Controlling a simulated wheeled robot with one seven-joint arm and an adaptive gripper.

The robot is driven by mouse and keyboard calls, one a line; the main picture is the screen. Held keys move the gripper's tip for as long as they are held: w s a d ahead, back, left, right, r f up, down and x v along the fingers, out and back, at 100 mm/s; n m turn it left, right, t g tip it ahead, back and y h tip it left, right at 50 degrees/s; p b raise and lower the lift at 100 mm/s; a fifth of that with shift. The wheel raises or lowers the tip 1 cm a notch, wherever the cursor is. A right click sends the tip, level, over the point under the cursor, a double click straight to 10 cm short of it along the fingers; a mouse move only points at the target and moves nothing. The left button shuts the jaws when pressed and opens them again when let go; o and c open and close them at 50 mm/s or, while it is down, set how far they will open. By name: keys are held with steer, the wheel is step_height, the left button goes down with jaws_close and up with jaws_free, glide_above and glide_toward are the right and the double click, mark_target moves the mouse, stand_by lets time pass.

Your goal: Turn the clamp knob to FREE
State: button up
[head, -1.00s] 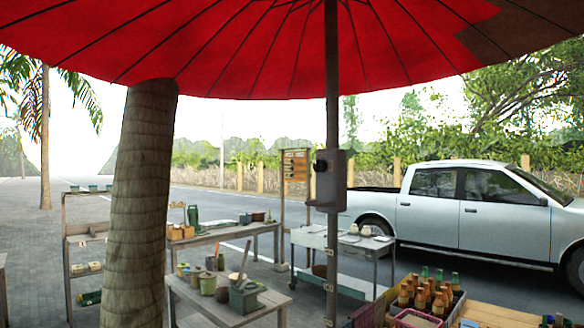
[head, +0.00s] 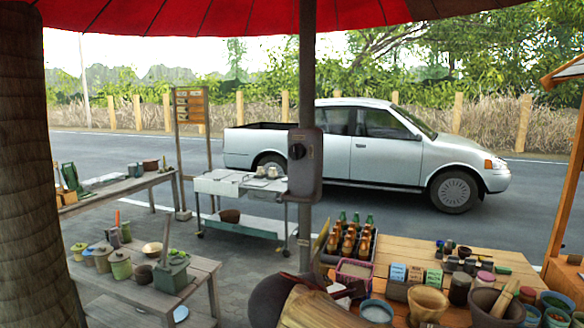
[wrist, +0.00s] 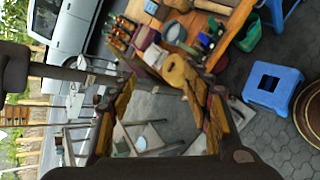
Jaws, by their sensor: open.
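A dark round knob (head: 297,151) sits on the front of a grey box (head: 312,180) fixed to the umbrella pole (head: 306,80) in the head view. No lettering on it can be read, so I cannot tell which way it is set. My gripper (wrist: 163,103) is open and empty in the wrist view, its two fingers apart with paving and a small table behind them. It is not touching the knob. In the sideways wrist view the pole (wrist: 75,74) runs in from the left, and a dark shape at the left edge may be the box.
A wooden counter (head: 400,252) at right carries a bottle crate (head: 348,246), a clay mortar (head: 427,305) and jars. A low table (head: 195,285) with pots stands at left, and a metal cart (head: 240,187) behind the pole. A blue stool (wrist: 273,86) stands on the paving.

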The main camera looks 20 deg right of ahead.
steer(key=w+r+n+t+h+p, duration=0.25)
steer(key=w+r+n+p, duration=0.45)
steer(key=r, duration=0.8)
steer(key=n+t+h+p, duration=0.2)
steer(key=n+t+p, duration=0.2)
steer(key=n, duration=0.1)
glide_toward(295, 153)
steer(key=shift+g, duration=0.25)
steer(key=p+x, duration=0.1)
steer(key=x, duration=0.7)
steer(key=shift+w+d+r, duration=0.15)
steer(key=shift+w, duration=0.1)
steer(key=c, duration=1.1)
steer(key=shift+c, duration=0.5)
